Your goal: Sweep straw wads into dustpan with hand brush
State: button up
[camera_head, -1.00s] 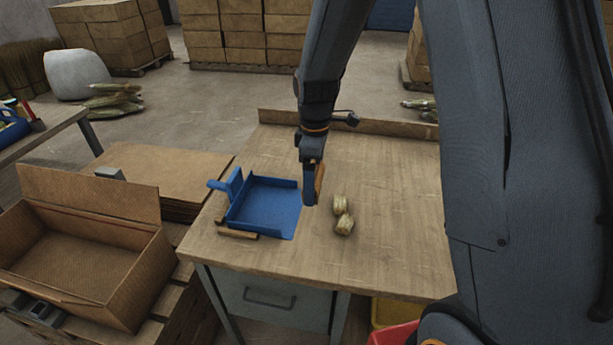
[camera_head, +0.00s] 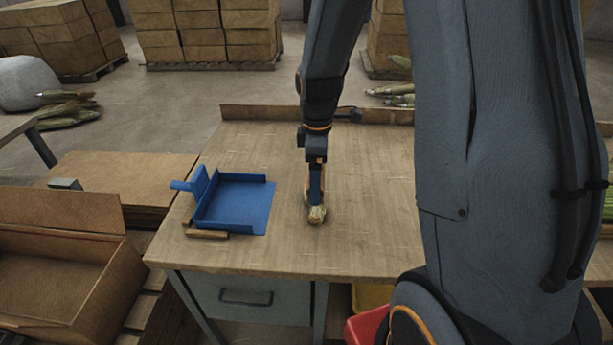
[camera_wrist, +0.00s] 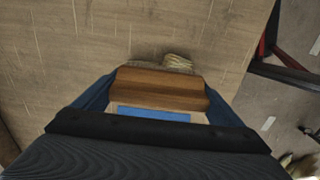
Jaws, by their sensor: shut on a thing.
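The blue dustpan (camera_head: 236,205) lies on the left of the wooden workbench (camera_head: 370,235), its open side facing right. My gripper (camera_head: 316,188) is shut on the hand brush and holds it low over the bench, right of the dustpan and apart from it. The brush's brown wooden block (camera_wrist: 160,86) spans between my fingers in the wrist view; its bristles are hidden. Pale straw wads (camera_head: 316,215) show at the gripper's lower end, partly covered by it. One also peeks out past the brush block in the wrist view (camera_wrist: 178,62); whether the brush touches them I cannot tell.
A small wooden strip (camera_head: 207,234) lies at the dustpan's near side. A raised ledge (camera_head: 260,113) runs along the bench's back edge. An open cardboard box (camera_head: 60,270) stands at the left. A red bin (camera_head: 368,328) is below the front edge. Bench surface around the wads is clear.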

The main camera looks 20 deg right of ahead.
jog(key=shift+s+d+f+b, duration=0.3)
jog(key=shift+s+d, duration=0.15)
jog(key=shift+d, duration=0.6)
jog(key=shift+s+d+f+b, duration=0.25)
jog(key=shift+s+d, duration=0.2)
jog(key=shift+d, duration=0.6)
jog(key=shift+s+d+f+b, duration=0.2)
jog(key=shift+s+d+b, duration=0.2)
jog(key=shift+d, duration=0.65)
jog(key=shift+s+d+f, duration=0.15)
jog(key=shift+f, duration=0.05)
jog(key=b, duration=0.2)
send_over(341, 209)
jog(key=shift+f, duration=2.1)
jog(key=shift+f, duration=0.7)
jog(key=shift+r, duration=0.2)
jog(key=shift+w+a+p, duration=0.3)
jog(key=shift+w+a, duration=0.6)
jog(key=shift+a, duration=1.2)
jog(key=shift+w+a+p, duration=0.25)
jog(key=shift+w+a, duration=0.6)
jog(key=shift+a, duration=1.25)
jog(key=shift+w+a+p, duration=0.3)
jog(key=shift+w+a, duration=0.6)
jog(key=shift+a, duration=1.2)
jog(key=shift+w+a, duration=0.2)
jog(key=shift+a, duration=0.3)
jog(key=shift+w+a, duration=0.2)
jog(key=shift+a, duration=0.3)
